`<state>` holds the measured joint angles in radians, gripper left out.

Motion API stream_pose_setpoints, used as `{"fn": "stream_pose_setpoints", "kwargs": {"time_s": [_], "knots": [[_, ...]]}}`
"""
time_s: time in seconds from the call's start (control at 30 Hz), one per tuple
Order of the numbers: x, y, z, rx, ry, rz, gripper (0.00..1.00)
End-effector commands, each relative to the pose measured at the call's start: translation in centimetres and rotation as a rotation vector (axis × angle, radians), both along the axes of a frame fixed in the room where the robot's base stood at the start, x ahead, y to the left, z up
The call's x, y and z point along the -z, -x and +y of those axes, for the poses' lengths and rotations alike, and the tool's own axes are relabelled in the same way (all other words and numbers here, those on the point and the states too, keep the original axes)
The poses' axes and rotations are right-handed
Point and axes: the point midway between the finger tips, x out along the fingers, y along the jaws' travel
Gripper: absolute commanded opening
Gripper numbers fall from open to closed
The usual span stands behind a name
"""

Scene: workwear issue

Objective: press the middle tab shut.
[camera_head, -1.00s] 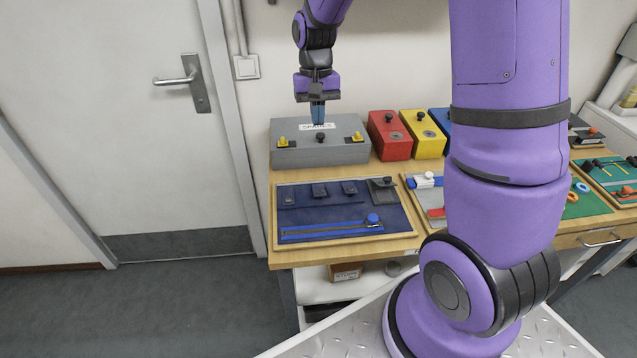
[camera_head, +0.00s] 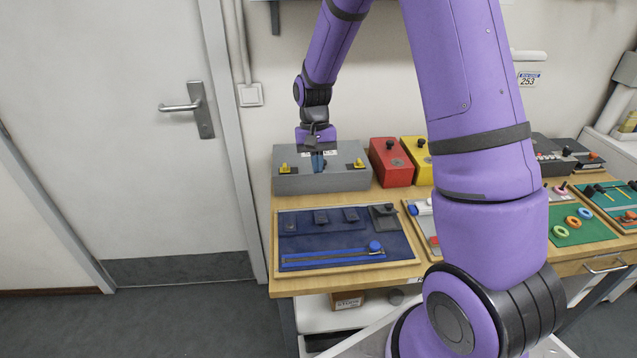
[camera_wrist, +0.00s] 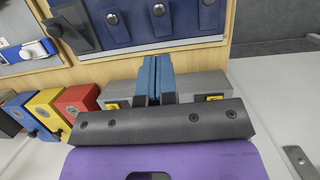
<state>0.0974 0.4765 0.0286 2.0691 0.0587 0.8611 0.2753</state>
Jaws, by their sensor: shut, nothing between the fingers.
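A dark blue cloth panel (camera_head: 337,231) lies on a wooden board at the front left of the bench. Its upper edge carries three short tabs with round studs. The middle tab (camera_head: 321,216) is also in the wrist view (camera_wrist: 159,18), with its bright stud showing. I cannot tell whether it is fastened. My gripper (camera_head: 318,169) is shut and empty, pointing down by the front of the grey box (camera_head: 345,181), behind the tabs in the head view. In the wrist view its blue fingertips (camera_wrist: 156,58) are apart from the tab in the picture.
Red (camera_head: 391,164) and yellow (camera_head: 416,158) boxes stand right of the grey box, which has yellow latches. A flap with a dark knob (camera_head: 384,213) lies right of the tabs. A blue strip with a round pull (camera_head: 375,247) crosses the panel's front.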

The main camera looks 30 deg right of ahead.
Motion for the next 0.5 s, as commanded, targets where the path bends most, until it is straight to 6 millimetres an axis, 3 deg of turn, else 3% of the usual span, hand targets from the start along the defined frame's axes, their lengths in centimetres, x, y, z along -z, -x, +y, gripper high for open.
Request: {"fn": "stream_pose_setpoints", "kwargs": {"time_s": [0.5], "knots": [[8.9, 2.5, 0.7, 0.001, 0.0, 0.004, 0.0]]}}
